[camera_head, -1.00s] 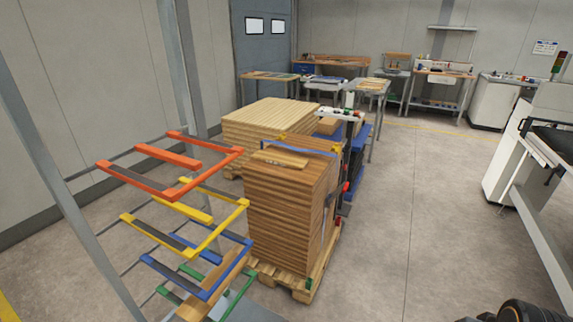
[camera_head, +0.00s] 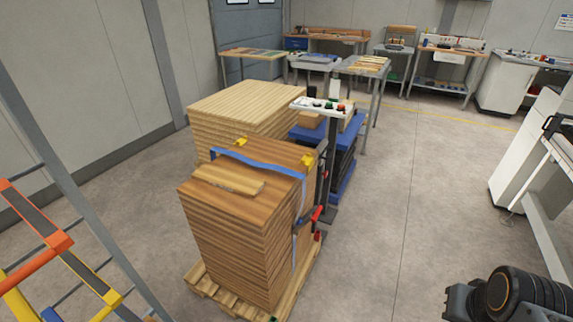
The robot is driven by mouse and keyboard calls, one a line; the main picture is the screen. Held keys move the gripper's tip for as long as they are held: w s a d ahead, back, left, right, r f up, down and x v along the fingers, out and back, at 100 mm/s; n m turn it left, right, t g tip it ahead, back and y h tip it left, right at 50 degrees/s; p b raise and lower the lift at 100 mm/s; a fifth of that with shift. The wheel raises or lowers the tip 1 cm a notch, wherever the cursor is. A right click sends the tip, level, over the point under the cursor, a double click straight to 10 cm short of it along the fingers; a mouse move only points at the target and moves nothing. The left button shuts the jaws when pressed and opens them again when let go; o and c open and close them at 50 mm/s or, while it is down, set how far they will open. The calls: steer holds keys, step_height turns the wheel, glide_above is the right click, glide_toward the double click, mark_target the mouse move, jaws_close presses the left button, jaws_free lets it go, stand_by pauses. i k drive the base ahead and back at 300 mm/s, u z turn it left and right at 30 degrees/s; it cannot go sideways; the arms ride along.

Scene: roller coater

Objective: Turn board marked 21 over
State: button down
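No board with a readable number 21 shows in the head view. A loose light wooden board (camera_head: 228,179) lies flat on top of a tall stack of brown boards (camera_head: 235,240), near its front left edge. Its markings are too small to read. The brown stack stands on a wooden pallet (camera_head: 203,283), with a blue strap (camera_head: 258,162) and yellow corner pieces across its back part. A dark rounded part of my arm shows at the bottom right. My gripper's fingers are not in view.
A paler board stack (camera_head: 246,100) stands behind. A blue lift table (camera_head: 345,135) and a control post (camera_head: 322,107) stand beside the stacks. A coloured rack (camera_head: 70,245) is at lower left. Workbenches (camera_head: 450,60) line the back. The floor (camera_head: 410,180) right of the stacks is clear.

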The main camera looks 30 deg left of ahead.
mark_target(244, 184)
steer(key=i, duration=1.3)
steer(key=u, duration=3.3)
